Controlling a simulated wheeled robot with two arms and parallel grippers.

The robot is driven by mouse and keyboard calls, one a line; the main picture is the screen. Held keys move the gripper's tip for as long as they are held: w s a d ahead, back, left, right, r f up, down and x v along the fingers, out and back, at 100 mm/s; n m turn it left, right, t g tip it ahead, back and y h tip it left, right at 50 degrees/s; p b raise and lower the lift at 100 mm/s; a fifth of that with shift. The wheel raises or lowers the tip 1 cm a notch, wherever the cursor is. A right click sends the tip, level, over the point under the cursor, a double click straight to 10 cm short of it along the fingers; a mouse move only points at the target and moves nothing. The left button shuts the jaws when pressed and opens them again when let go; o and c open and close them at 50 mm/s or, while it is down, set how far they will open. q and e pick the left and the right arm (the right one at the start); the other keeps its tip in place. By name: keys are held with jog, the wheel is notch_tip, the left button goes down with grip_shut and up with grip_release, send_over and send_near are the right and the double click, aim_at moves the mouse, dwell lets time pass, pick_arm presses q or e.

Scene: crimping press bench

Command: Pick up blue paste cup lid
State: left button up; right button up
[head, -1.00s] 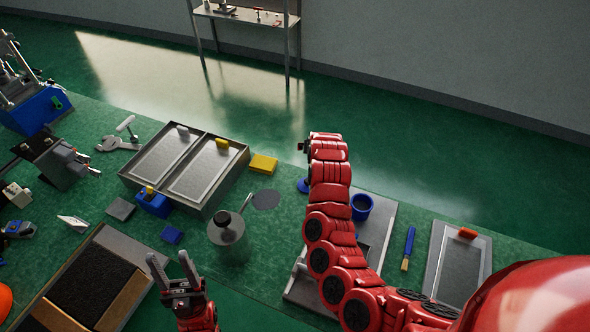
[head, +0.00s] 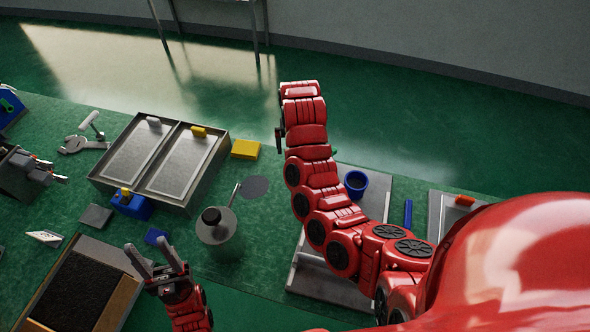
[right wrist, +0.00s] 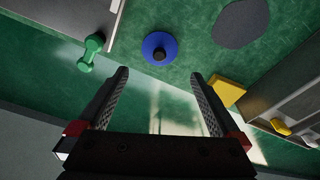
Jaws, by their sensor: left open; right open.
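The blue paste cup lid (right wrist: 160,48), a round blue disc with a dark knob, lies on the green bench in the right wrist view. My right gripper (right wrist: 160,76) is open and empty, with the lid just beyond its fingertips and roughly centred between them. In the head view my right arm covers most or all of the lid. The blue paste cup (head: 355,184) stands open to the right of that arm. My left gripper (head: 149,247) is open and empty above the front left of the bench.
A yellow block (head: 245,149) and a dark round disc (head: 254,187) lie left of my right arm. A green dumbbell-shaped object (right wrist: 89,55) lies near the lid.

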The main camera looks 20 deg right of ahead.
notch_tip(320, 180, down, 2)
jog(key=shift+f, duration=0.1)
jog(key=shift+w+d+f+p, duration=0.1)
jog(key=shift+f+p, duration=0.25)
jog(key=shift+p, duration=0.05)
jog(key=shift+w+f, duration=0.1)
jog(key=shift+f, duration=0.45)
jog(key=shift+f+p, duration=0.5)
jog(key=shift+p, duration=0.1)
jog(key=f, duration=0.1)
jog(key=f+p, duration=0.1)
jog(key=f, duration=0.1)
jog(key=shift+w+d, duration=0.1)
jog(key=shift+w, duration=0.1)
jog(key=shift+w+f, duration=0.1)
jog(key=shift+f, duration=0.5)
jog(key=c, duration=1.2)
jog(key=shift+o, duration=0.2)
